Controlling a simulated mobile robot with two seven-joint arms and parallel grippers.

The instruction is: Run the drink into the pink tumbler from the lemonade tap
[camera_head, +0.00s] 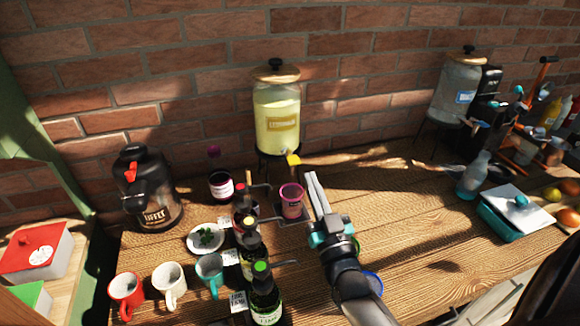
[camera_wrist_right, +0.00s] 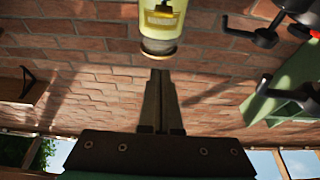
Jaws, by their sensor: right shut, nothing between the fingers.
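The lemonade dispenser (camera_head: 277,118), a glass jar of yellow drink with a wooden lid, stands at the back against the brick wall. Its yellow tap (camera_head: 293,160) sticks out low at the front. The pink tumbler (camera_head: 291,202) stands upright on a small dark tray just in front of the tap; its fill cannot be told. My right gripper (camera_head: 312,176) is shut and empty, its fingers just right of the tap and tumbler, with no clear contact. The wrist view shows the shut fingers (camera_wrist_right: 161,75) and the dispenser (camera_wrist_right: 162,15) upside down. My left gripper is not in view.
Dark bottles (camera_head: 263,290) stand left of my right arm, with a dark jar (camera_head: 221,185) behind. A coffee urn (camera_head: 150,190) and several mugs (camera_head: 169,282) are at left. A water dispenser (camera_head: 457,92) stands at back right. The table right of my gripper is largely clear.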

